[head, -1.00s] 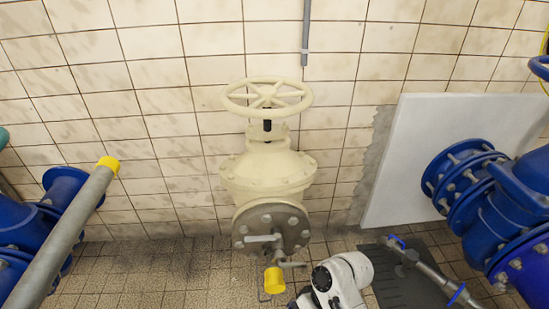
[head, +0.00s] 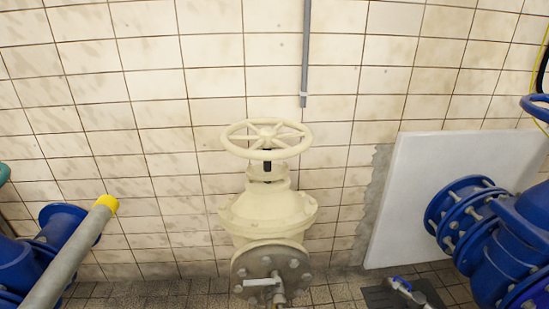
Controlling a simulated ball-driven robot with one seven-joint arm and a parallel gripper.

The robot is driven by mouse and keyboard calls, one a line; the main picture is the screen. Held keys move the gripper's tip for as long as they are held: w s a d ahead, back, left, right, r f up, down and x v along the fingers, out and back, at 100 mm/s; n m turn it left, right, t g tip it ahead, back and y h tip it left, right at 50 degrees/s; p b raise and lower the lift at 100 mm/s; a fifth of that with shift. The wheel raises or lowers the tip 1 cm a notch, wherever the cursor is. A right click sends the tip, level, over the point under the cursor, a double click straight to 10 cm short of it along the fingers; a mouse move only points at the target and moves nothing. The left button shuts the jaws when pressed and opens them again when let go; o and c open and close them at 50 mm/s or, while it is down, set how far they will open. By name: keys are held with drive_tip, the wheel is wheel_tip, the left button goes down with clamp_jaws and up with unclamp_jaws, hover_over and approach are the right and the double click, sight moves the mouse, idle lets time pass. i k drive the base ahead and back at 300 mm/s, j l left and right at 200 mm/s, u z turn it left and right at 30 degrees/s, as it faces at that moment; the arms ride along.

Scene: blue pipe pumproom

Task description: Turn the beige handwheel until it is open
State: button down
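The beige handwheel (head: 266,139) is a spoked ring lying roughly level on top of a beige valve body (head: 268,212), in the middle of the head view. A short dark stem shows just under its hub. A grey round flange (head: 271,272) with bolts and a small lever closes the valve's front. How far the valve is open cannot be told from the wheel. My gripper is not in view, and nothing touches the handwheel.
Blue pipework (head: 505,235) stands at the right, in front of a white panel (head: 440,195). A grey pipe with a yellow cap (head: 107,203) slants up at the left. A thin conduit (head: 305,50) runs down the tiled wall. Space around the wheel looks clear.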

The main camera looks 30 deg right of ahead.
sight(266, 137)
drive_tip(key=i+j+u, duration=0.1)
drive_tip(key=i+u, duration=0.15)
drive_tip(key=i+l+z, duration=0.2)
drive_tip(key=i, duration=0.25)
drive_tip(key=i+l+u, duration=0.3)
drive_tip(key=u, duration=0.15)
drive_tip(key=i+l+u, duration=0.25)
drive_tip(key=l+u, duration=0.2)
drive_tip(key=j, duration=0.1)
